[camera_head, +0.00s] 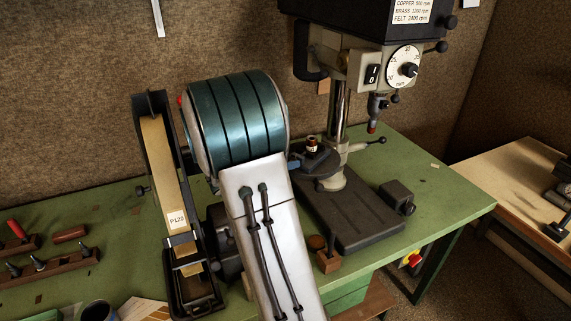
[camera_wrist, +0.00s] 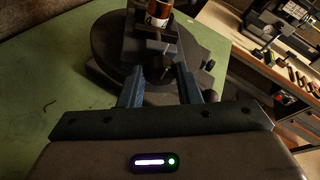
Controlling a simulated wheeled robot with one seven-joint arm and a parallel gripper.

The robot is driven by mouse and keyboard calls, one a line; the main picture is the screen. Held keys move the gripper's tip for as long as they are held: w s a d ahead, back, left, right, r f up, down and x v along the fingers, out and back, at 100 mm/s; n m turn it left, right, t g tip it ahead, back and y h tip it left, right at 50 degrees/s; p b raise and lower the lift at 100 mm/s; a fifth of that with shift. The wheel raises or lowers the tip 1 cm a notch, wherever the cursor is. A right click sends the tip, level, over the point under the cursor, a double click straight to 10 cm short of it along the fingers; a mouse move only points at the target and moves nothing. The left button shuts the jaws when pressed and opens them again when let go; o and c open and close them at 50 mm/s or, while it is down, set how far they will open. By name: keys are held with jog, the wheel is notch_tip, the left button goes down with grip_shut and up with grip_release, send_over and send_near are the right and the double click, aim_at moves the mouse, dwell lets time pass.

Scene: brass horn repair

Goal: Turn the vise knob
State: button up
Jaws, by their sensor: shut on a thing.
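A small dark vise (camera_wrist: 152,46) sits on the round drill press table (camera_wrist: 104,48) in the wrist view; the vise also shows in the head view (camera_head: 318,156). It holds a small cylinder with an orange-brown and white band (camera_wrist: 158,13), upright. The dark vise knob (camera_wrist: 158,74) is at the vise's near side, between my blue fingertips. My gripper (camera_wrist: 160,76) is shut on the knob, one finger on each side. In the head view my arm hides most of the gripper; only a bit of blue finger shows beside the vise.
The drill press head with its chuck (camera_head: 377,112) hangs above and right of the vise. A belt sander (camera_head: 165,190) stands left of my arm on the green bench (camera_head: 110,205). A small wooden block (camera_head: 328,262) stands near the front edge. A second table is at right.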

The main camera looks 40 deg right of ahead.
jog(key=o, duration=1)
jog(key=shift+a, duration=0.1)
jog(key=b+v, duration=0.3)
jog(key=v, duration=1)
jog(key=shift+a, duration=0.35)
